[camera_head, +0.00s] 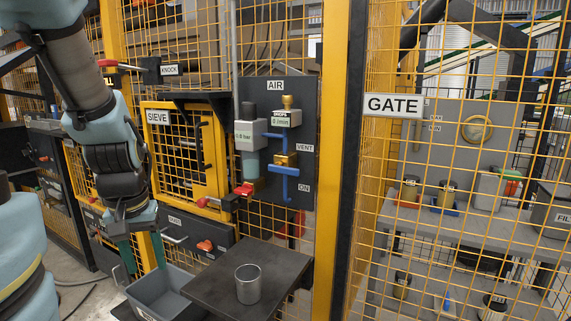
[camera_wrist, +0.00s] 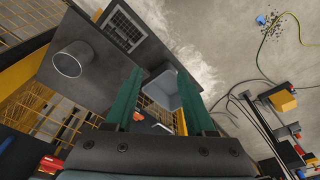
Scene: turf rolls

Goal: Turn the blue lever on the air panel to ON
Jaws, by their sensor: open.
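The fingers also show in the wrist view (camera_wrist: 160,85); the lever does not.
A dark shelf (camera_head: 215,283) with a metal cup (camera_head: 248,284) juts out below the panel. The grey bin (camera_head: 160,292) stands beside it.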

